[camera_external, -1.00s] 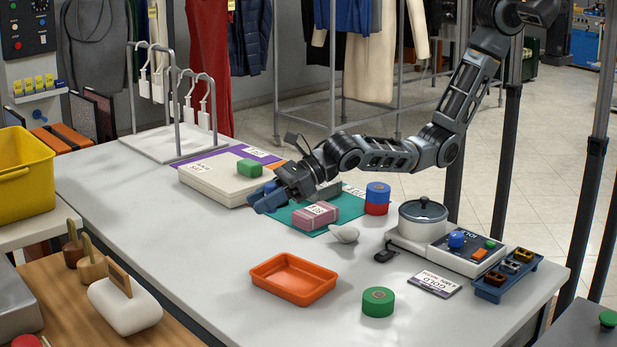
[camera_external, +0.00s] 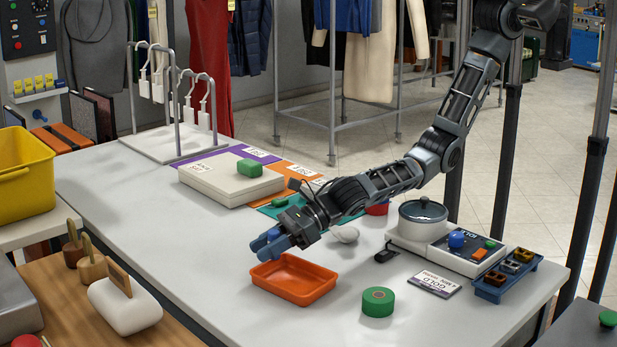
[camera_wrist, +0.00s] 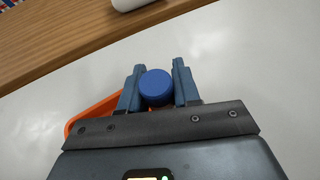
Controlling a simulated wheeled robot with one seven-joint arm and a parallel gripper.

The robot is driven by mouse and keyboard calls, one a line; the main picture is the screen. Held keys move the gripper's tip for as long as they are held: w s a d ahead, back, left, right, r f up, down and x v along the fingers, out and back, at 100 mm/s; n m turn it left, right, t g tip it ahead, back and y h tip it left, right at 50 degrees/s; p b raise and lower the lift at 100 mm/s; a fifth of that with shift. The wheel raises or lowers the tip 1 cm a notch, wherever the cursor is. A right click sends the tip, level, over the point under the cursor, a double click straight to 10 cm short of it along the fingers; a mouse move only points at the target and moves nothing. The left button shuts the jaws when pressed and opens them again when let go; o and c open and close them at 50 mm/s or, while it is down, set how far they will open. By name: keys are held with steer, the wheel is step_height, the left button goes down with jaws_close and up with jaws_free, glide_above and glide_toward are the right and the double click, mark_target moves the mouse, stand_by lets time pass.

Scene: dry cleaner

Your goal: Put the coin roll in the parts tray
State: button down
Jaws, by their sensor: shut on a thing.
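My gripper (camera_external: 267,246) is shut on a blue round-ended piece that I take for the coin roll (camera_wrist: 156,86). The blue end shows between the two fingers in the wrist view; the rest of it is hidden. In the external view, the fingers are at the back left of the orange tray (camera_external: 262,280), which I take for the parts tray, and appear to be above table level. The tray is shallow and looks empty. In the wrist view, part of the orange tray (camera_wrist: 92,114) shows at the left, partly hidden by my gripper.
A green tape-like roll (camera_external: 378,302) stands right of the orange tray. A grey rounded object (camera_external: 346,234) lies behind it. A scale with a lidded pot (camera_external: 423,222) and a blue tray of small parts (camera_external: 480,292) are at the right.

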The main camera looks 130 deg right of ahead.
steer(key=shift+f, duration=0.15)
steer(key=shift+f, duration=0.35)
steer(key=shift+f, duration=0.1)
steer(key=c, duration=0.8)
jaws_free()
